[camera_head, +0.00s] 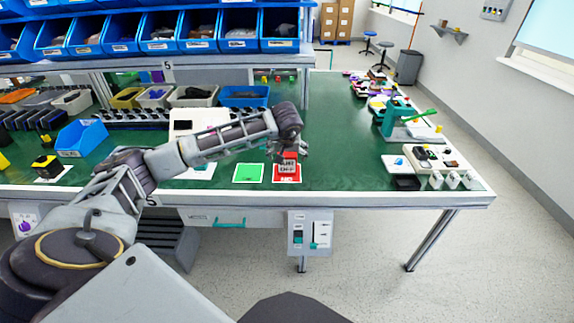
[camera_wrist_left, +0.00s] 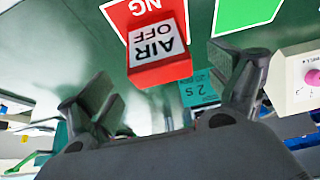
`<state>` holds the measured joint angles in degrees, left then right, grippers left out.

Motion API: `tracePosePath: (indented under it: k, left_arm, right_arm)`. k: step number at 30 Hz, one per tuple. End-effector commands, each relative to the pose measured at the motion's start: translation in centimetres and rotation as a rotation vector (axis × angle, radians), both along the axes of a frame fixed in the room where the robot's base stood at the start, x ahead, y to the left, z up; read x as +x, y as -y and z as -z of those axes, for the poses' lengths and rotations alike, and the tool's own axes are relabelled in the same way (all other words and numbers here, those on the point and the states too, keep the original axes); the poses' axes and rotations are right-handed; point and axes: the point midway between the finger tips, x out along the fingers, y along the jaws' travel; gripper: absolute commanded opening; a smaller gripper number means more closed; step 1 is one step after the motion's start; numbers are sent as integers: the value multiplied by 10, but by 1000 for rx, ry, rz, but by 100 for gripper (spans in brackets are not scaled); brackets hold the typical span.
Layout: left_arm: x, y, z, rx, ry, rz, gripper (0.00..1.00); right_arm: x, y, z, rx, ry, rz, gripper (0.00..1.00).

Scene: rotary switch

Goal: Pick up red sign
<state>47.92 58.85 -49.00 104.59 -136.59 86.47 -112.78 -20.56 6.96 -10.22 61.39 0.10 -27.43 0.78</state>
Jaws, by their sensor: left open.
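The red sign (camera_head: 289,158) is a small red block with a white "AIR OFF" face. It stands on a red and white card (camera_head: 287,176) near the front edge of the green table. In the left wrist view the sign (camera_wrist_left: 158,52) shows upside down, with the card marked "NG" (camera_wrist_left: 139,12) beyond it. My left gripper (camera_head: 299,150) is open at the sign, partly overlapping it in the head view. In the wrist view its two fingers (camera_wrist_left: 163,80) lie to either side of the sign, with gaps; no grip shows. My right gripper is not in view.
A green card (camera_head: 249,173) lies left of the red one. A control box (camera_head: 310,232) hangs below the front edge. A green press (camera_head: 397,119) and small devices stand at the right. Blue bins (camera_head: 240,43) line the shelf above.

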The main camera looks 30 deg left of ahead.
Motion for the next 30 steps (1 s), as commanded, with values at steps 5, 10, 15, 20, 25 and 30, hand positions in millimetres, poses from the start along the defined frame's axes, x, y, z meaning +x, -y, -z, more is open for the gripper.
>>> tracePosePath:
  k: [5,10,15,20,25,30]
  left_arm:
    - [4,-3,18,-1,-4,-1,91]
    - [11,-7,35,-1,-3,0,91]
    - [16,-10,43,0,-1,-1,91]
    - [16,-11,44,1,0,0,91]
    - [16,-10,44,0,-1,0,91]
    - [16,-10,43,0,-1,0,88]
  right_arm:
    - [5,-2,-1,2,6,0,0]
    - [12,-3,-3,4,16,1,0]
    - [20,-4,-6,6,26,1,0]
    - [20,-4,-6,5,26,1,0]
    - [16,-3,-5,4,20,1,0]
    - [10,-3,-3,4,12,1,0]
